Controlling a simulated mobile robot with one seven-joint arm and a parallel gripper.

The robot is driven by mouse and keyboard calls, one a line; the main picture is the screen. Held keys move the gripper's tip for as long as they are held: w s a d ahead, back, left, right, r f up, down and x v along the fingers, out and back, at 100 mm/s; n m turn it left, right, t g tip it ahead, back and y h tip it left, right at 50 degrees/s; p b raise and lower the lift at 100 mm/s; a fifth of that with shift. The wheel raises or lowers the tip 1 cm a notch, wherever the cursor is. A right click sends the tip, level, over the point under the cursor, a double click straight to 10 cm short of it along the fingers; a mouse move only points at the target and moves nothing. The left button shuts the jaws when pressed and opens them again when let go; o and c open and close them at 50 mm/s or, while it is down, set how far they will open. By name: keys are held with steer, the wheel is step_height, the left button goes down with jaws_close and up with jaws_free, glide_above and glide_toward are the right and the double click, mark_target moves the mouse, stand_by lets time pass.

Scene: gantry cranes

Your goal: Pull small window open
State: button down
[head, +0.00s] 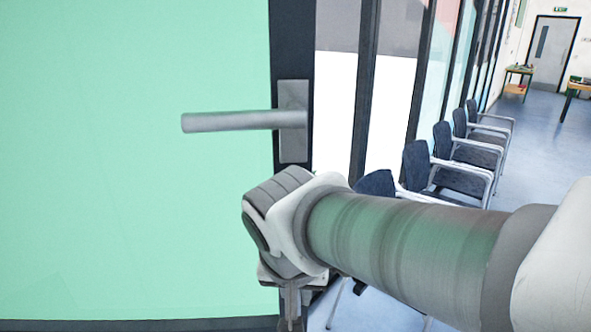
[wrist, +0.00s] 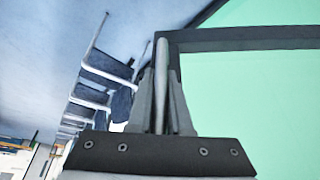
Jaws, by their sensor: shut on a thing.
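The window is a pale green pane (head: 130,170) in a dark frame (head: 291,45), filling the left of the head view. A grey lever handle (head: 245,121) sticks out to the left from its plate on the frame's right side. My gripper (head: 291,318) is below the handle, apart from it, by the frame's lower right corner. In the wrist view my gripper (wrist: 161,115) is shut on a slim pale grey bar (wrist: 162,65) beside the corner of the dark frame (wrist: 240,40). The green pane (wrist: 260,100) shows at right there. How the bar joins the frame is unclear.
A row of dark chairs (head: 420,165) stands to the right, behind my arm. The blue floor (head: 545,140) is clear beyond them. Tables (head: 520,70) and a grey door (head: 553,55) are at the far right.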

steer(key=c, duration=0.8)
jaws_free()
steer(key=shift+c, duration=0.2)
steer(key=shift+r, duration=0.15)
